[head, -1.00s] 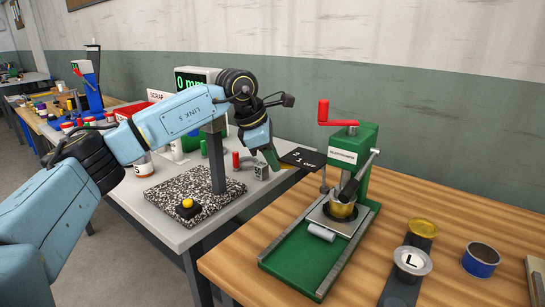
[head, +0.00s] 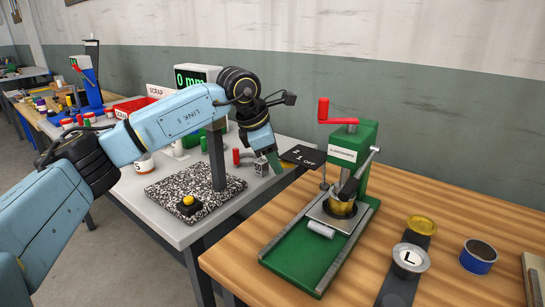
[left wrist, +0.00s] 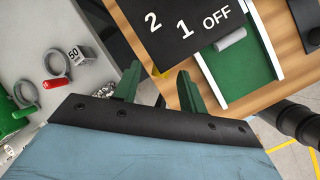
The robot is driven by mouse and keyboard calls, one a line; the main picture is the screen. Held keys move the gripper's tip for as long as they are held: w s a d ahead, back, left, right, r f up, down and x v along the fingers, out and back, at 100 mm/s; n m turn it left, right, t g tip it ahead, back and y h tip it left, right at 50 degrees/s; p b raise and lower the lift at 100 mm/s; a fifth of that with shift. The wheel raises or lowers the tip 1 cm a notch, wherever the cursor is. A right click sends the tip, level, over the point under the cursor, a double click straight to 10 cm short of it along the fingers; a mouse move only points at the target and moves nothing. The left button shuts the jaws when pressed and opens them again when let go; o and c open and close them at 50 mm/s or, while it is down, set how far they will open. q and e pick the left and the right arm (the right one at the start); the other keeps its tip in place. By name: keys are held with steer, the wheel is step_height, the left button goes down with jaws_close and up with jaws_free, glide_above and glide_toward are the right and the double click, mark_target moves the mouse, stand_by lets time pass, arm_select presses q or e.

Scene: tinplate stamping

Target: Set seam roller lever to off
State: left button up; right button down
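The green seam roller (head: 366,160) stands on the wooden bench with a red crank on top. A black plate marked 2, 1, OFF (head: 303,156) juts from its left side. The plate also shows close up in the left wrist view (left wrist: 180,45). A thin grey rod with a small knob (head: 324,186) stands by the plate's right end; I cannot tell whether it is the lever or where the lever is set. My left gripper (head: 274,162) is open and empty, just left of the plate. In the wrist view, its green fingers (left wrist: 157,88) are apart below the plate's edge.
A gold tin (head: 341,207) sits in the roller. The grey table at left holds a speckled gauge base (head: 195,190), a 50 block (left wrist: 80,53) and a red-handled ring (left wrist: 56,83).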

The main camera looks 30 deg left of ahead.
arm_select(q)
steer(key=shift+s+r, duration=0.15)
steer(key=shift+r, duration=0.1)
steer(key=p+v, duration=0.2)
steer(key=v, duration=1)
steer(key=shift+s+r, duration=0.15)
steer(key=shift+r, duration=0.2)
arm_select(e)
steer(key=s+f, duration=0.2)
steer(key=s, duration=0.3)
steer(key=shift+s+d+f, duration=0.25)
steer(key=shift+s+d, duration=0.1)
steer(key=shift+d, duration=0.1)
arm_select(q)
steer(key=shift+a, duration=0.15)
steer(key=shift+c, duration=0.2)
